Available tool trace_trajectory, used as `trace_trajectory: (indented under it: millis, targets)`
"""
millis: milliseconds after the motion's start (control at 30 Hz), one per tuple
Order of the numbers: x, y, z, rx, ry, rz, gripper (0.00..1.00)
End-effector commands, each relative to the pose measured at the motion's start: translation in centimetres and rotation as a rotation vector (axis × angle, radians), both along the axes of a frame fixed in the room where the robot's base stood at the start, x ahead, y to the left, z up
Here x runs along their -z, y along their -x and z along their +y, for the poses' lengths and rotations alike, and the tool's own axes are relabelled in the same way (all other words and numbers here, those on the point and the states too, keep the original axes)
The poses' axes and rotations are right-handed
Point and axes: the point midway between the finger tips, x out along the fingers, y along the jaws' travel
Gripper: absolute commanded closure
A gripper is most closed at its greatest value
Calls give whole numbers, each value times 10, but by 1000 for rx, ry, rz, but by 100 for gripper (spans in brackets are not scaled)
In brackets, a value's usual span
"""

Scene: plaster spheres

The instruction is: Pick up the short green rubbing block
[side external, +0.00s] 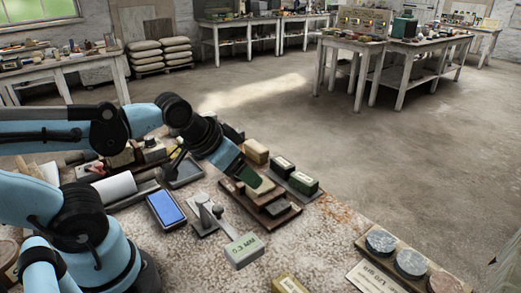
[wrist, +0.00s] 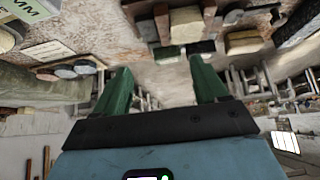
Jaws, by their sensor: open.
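A short dark green block (side external: 303,182) with a pale label on top stands at the right end of the bench row in the side view. I cannot tell for sure which one is the rubbing block. My gripper (side external: 248,176) has green fingers and hangs tilted just above and beside the pale green block, hiding part of it. In the wrist view my gripper (wrist: 160,64) is open, with nothing seen held between its fingers.
The brown wooden stand (side external: 284,216) sits under my gripper. A tan block (side external: 256,151) and a dark labelled block (side external: 282,165) stand behind. A blue-faced device (side external: 167,209), a metal lever tool (side external: 205,217) and a block marked 0.3 MM (side external: 244,250) lie nearer. Round discs (side external: 411,262) sit in a tray.

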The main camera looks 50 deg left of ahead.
Motion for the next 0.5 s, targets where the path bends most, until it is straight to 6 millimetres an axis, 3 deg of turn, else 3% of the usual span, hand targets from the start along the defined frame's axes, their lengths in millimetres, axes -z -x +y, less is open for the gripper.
trace_trajectory:
  millis: [233,500]
  targets:
    - [-15,-19,2,-135,112,64,28]
    - [-36,-68,8,-478,364,231,28]
